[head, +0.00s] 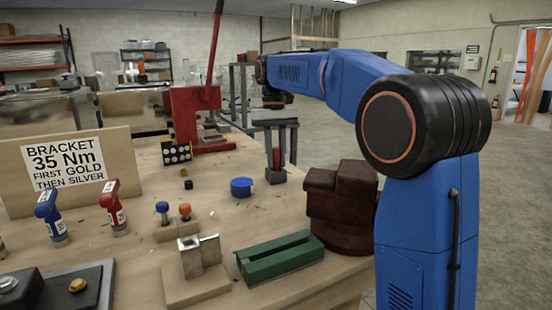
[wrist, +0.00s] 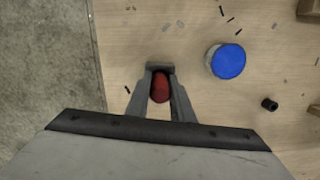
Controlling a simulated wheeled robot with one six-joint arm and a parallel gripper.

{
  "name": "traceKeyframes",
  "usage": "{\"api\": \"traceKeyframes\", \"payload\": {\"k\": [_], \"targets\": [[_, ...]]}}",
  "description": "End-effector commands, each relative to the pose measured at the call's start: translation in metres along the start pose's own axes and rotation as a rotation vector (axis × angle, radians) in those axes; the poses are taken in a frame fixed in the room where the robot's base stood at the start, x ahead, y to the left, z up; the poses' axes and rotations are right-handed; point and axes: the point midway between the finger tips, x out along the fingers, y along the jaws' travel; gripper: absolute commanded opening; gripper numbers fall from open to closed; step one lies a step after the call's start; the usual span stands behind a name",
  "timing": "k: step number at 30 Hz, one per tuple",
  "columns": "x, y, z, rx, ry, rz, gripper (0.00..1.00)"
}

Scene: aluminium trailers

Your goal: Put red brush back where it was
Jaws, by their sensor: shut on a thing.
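My gripper (head: 276,170) points down over the far right part of the wooden table. It is shut on the red brush (head: 276,158), which stands upright between the fingers. In the wrist view, the red brush (wrist: 161,88) shows as a rounded red end between the grey fingers (wrist: 161,98). Its lower end is hidden, and I cannot tell whether it touches the table.
A blue-topped round tin (head: 241,187) lies beside the gripper. A green slotted block (head: 279,257), a dark red vise (head: 342,200) and a red press (head: 197,118) stand around. The table edge (wrist: 96,60) is close by.

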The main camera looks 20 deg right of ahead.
Motion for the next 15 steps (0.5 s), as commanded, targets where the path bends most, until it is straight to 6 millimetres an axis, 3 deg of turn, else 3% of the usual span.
{"api": "traceKeyframes", "payload": {"k": [11, 12, 14, 15], "targets": [[0.0033, 0.0, -0.0003, 0.0, 0.0, 0.0, 0.0], [0.0035, 0.0, -0.0005, 0.0, 0.001, 0.0, 0.26], [0.0033, 0.0, -0.0005, 0.0, 0.001, 0.0, 0.4], [0.0032, 0.0, -0.0004, 0.0, 0.001, 0.0, 0.4]]}}
